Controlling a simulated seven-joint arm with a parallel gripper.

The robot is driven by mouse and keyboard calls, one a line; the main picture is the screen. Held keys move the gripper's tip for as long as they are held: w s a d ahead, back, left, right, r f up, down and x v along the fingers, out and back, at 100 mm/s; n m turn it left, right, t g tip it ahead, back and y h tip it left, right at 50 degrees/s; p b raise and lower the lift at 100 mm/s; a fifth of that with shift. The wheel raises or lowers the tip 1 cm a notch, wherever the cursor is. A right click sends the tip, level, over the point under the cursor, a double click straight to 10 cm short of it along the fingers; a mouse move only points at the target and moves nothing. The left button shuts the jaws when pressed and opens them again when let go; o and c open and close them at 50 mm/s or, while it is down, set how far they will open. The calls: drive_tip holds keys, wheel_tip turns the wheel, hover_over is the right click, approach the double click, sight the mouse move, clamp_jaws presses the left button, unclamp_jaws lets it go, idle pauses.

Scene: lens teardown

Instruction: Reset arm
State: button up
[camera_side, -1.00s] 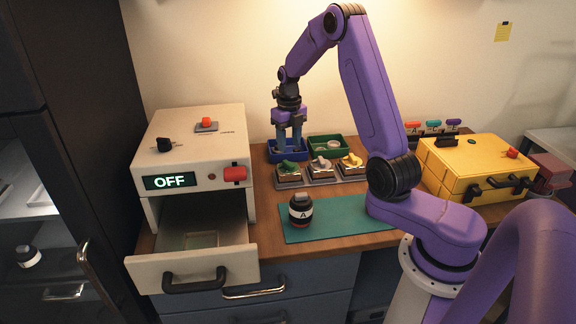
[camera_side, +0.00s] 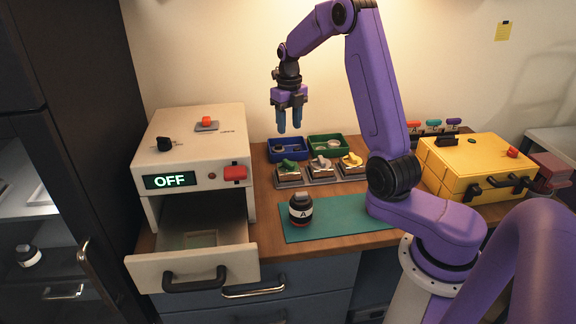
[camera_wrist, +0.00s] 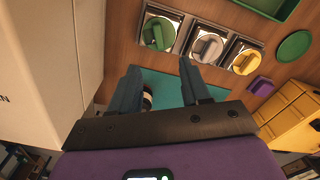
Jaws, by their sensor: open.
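My gripper (camera_side: 289,127) is open and empty in the side view, raised in the air above the blue tray (camera_side: 287,158) at the back of the bench. In the wrist view my gripper (camera_wrist: 160,85) shows its two blue fingers spread apart with nothing between their tips. A small round part (camera_side: 278,149) lies in the blue tray. The green tray (camera_side: 341,140) beside it also holds a round light part (camera_side: 333,146). A black lens marked A (camera_side: 301,210) stands upright on the teal mat (camera_side: 345,228).
A white machine (camera_side: 195,140) reading OFF stands left with its drawer (camera_side: 190,265) pulled out. Fixtures with green (camera_side: 288,165), grey (camera_side: 320,162) and yellow (camera_side: 352,160) knobs sit mid-bench. A yellow case (camera_side: 480,165) stands right. The air around my gripper is free.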

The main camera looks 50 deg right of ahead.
drive_tip(key=w+a+r+n+t, duration=0.2)
drive_tip(key=w+r+n, duration=0.3)
drive_tip(key=n, duration=0.7)
drive_tip(key=s+a+n+y, duration=0.1)
drive_tip(key=s+a+n, duration=0.3)
drive_tip(key=a+n, duration=0.4)
drive_tip(key=s+a+n, duration=0.4)
drive_tip(key=a+n, duration=0.3)
drive_tip(key=a, duration=0.2)
drive_tip(key=s+a+n+g, duration=0.1)
drive_tip(key=s+a+n, duration=0.5)
drive_tip(key=s+n, duration=0.65)
drive_tip(key=s+d+f+n, duration=0.2)
drive_tip(key=s+n, duration=1)
drive_tip(key=s, duration=0.5)
drive_tip(key=shift+f+n+g+h, duration=0.3)
drive_tip(key=shift+n+g, duration=0.05)
drive_tip(key=shift+g, duration=0.05)
